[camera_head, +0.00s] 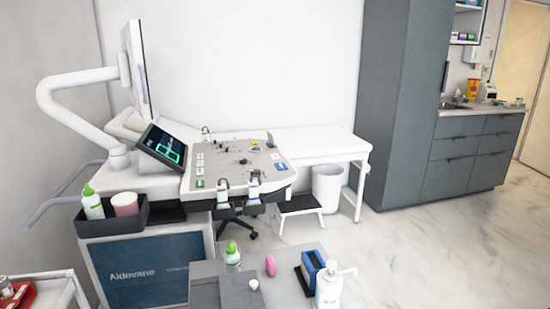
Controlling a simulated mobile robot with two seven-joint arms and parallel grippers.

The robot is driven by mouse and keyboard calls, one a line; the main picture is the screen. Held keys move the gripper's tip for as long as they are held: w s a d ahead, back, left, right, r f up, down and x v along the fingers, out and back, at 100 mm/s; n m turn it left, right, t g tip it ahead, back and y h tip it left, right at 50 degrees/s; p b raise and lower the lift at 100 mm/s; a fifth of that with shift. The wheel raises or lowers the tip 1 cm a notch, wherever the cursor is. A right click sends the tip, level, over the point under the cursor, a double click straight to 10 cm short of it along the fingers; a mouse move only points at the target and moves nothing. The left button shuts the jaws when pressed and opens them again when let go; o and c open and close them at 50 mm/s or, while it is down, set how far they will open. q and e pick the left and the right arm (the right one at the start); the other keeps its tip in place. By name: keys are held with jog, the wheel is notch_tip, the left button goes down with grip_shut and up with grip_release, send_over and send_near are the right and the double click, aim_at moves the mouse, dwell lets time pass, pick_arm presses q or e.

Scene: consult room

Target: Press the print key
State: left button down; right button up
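The ultrasound machine's grey control panel (232,172) faces up at the centre left. It carries several keys, including a blue key (281,167) at its right, a green key (199,184) at its lower left and a yellow key (255,142) near its back. Several white keys sit along the left side. The labels are too small to read, so I cannot tell which key is print. A tilted touch screen (161,150) with a green outline stands behind the panel's left side. Neither of my grippers is in view.
Probes (223,192) hang at the panel's front edge. A black bin (112,218) holding a green-capped bottle and a pink tub sits left. A grey surface (205,268) with bottles, a pump dispenser (329,287) and a blue box stands in front. Floor is clear at right.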

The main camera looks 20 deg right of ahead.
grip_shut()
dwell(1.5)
